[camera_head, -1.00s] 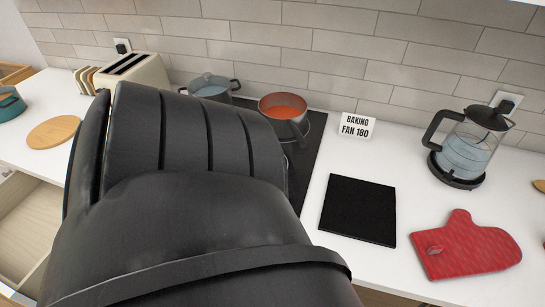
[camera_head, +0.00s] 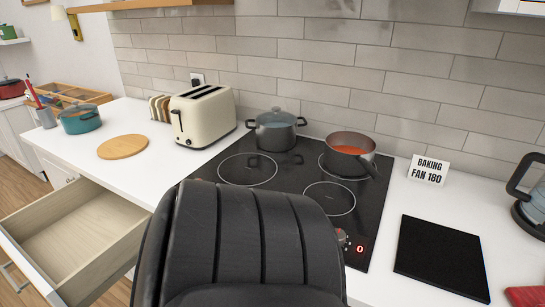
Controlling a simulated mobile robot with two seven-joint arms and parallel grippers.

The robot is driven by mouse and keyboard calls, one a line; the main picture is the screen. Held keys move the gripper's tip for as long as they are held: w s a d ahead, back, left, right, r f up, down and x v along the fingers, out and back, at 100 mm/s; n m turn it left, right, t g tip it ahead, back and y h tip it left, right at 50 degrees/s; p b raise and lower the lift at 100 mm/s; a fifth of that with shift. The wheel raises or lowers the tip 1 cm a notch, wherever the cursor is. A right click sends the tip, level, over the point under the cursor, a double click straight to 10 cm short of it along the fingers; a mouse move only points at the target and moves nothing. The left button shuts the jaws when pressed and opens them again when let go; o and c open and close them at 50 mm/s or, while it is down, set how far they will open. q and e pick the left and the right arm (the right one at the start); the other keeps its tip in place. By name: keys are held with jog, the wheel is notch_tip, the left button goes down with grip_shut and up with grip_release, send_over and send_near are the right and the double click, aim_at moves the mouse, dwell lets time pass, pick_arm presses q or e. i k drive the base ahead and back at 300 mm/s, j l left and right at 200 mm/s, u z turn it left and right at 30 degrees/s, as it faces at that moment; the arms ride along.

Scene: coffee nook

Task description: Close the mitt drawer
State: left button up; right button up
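An open, empty wooden drawer (camera_head: 75,241) with a white front sticks out from under the counter at the lower left. Its metal handle (camera_head: 14,277) shows at the left edge of the view. I cannot tell from a label whether it is the mitt drawer. A red oven mitt (camera_head: 526,296) is only partly in view on the counter at the lower right corner. A large dark part of my own arm fills the bottom middle. Neither gripper's fingers show.
The counter (camera_head: 165,160) holds a round wooden board (camera_head: 122,147), a teal pot (camera_head: 79,119), a cream toaster (camera_head: 203,117), a grey pot (camera_head: 275,130) and an orange-filled saucepan (camera_head: 349,155) on the hob (camera_head: 373,210). A black mat (camera_head: 441,258) and kettle (camera_head: 532,197) are at right.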

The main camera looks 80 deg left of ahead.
aim_at(75, 241)
jog(key=k+l+u, duration=0.1)
jog(key=k+u, duration=0.15)
jog(key=u, duration=0.15)
jog(key=k+u, duration=0.2)
jog(key=u, duration=2)
